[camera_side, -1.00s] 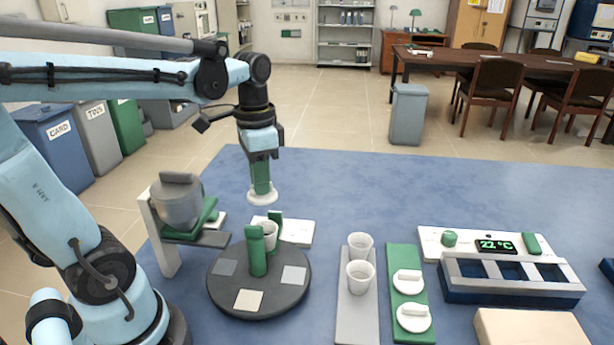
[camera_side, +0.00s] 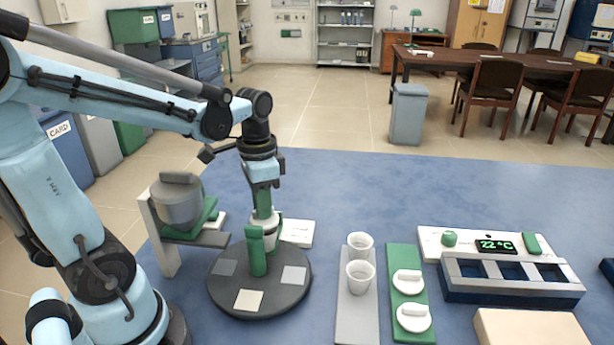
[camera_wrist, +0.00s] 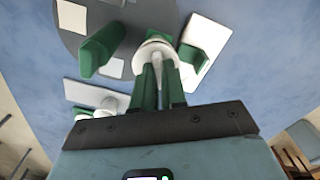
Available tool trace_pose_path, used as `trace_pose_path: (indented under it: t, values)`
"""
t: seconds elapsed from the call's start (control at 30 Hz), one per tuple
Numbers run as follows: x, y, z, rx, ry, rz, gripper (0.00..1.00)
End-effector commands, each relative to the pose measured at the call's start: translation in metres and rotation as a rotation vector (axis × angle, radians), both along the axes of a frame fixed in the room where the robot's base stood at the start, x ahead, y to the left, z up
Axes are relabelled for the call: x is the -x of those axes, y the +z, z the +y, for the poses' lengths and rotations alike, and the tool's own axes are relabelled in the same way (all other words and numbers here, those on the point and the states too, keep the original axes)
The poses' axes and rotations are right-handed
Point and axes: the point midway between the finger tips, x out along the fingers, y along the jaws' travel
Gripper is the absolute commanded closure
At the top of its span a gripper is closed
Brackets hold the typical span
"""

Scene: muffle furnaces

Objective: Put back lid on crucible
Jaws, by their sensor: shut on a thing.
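My gripper (camera_side: 263,211) points straight down over the dark round turntable (camera_side: 225,292), its green fingers shut on a white lid (camera_side: 264,219). The lid is right at the top of a white crucible (camera_side: 264,241) standing between two green posts; I cannot tell whether it is fully seated. The near green post (camera_side: 257,252) hides part of the crucible. In the wrist view, the green fingers (camera_wrist: 161,82) close on the lid's handle (camera_wrist: 156,58), with the white rims below nearly lined up.
Two empty crucibles (camera_side: 359,274) stand on a grey strip (camera_side: 357,318). Two lids (camera_side: 413,317) lie on a green strip (camera_side: 405,258) beside it. A grey pot-like vessel (camera_side: 177,204) on a stand is close left of the turntable. A 22 °C panel (camera_side: 496,245) is at right.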

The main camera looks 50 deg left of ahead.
Motion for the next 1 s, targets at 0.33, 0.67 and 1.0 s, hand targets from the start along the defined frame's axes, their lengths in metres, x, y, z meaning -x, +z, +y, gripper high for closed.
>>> trace_pose_path:
  t: [0.33,0.67,1.0]
  values:
    - [0.000,0.000,0.000,0.000,0.000,0.000,1.00]
    - [0.000,-0.009,0.000,0.000,0.000,0.000,1.00]
    - [0.000,-0.018,0.000,0.000,0.000,0.000,1.00]
